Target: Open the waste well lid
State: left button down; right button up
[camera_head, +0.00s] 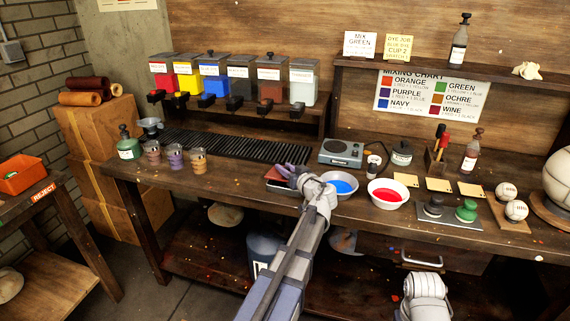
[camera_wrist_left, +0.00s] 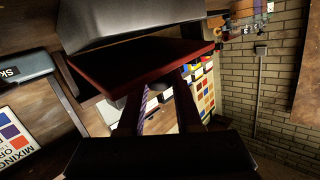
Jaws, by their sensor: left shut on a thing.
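My left gripper (camera_head: 290,172) reaches over the bench from the front, beside a dark red and grey panel (camera_head: 279,184) that looks like the waste well lid. In the left wrist view the dark red slab (camera_wrist_left: 140,68) fills the upper middle, with a grey face above it. The two dark fingers of my left gripper (camera_wrist_left: 160,88) reach up to its edge and are shut on it. The gripper hides part of the lid in the head view, and I cannot tell how far it is raised.
A bowl of blue liquid (camera_head: 341,185) and a bowl of red liquid (camera_head: 387,194) stand close right of the gripper. A scale (camera_head: 341,152) is behind. A slatted black rack (camera_head: 235,145) and several small cups (camera_head: 175,158) lie to the left.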

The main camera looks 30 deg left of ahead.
pick_arm(q)
jog(key=w+r+m+g+h+p, duration=0.1)
jog(key=w+p, duration=0.1)
jog(key=p, duration=0.2)
jog(key=w+a+r+m+g+h+p, duration=0.1)
jog(key=w+r+g+p, duration=0.1)
jog(key=p, duration=0.2)
jog(key=w+r+m+g+h+p, duration=0.1)
jog(key=w+m+g+p, duration=0.1)
jog(key=p, duration=0.2)
jog(key=shift+a+r, duration=0.15)
jog(key=shift+r, duration=0.25)
jog(key=shift+w+a+m+g+h+p, duration=0.2)
jog(key=shift+w+m+g+h+p, duration=0.25)
jog(key=shift+w+g+p, duration=0.3)
jog(key=shift+w+a+f+m+g+h+p, duration=0.2)
jog(key=shift+w+m+g, duration=0.2)
jog(key=shift+w+g, duration=0.25)
jog(key=shift+w+a+f+m+g+h+p, duration=0.15)
jog(key=shift+w+m+g+h, duration=0.1)
jog(key=shift+w+m+g, duration=0.45)
jog(key=shift+w+a+f+m+g+h+p, duration=0.1)
jog(key=shift+w+f+m+g+h, duration=0.1)
jog(key=shift+w+g, duration=0.45)
jog(key=shift+s, duration=0.1)
jog(key=c, duration=0.6)
grip_release()
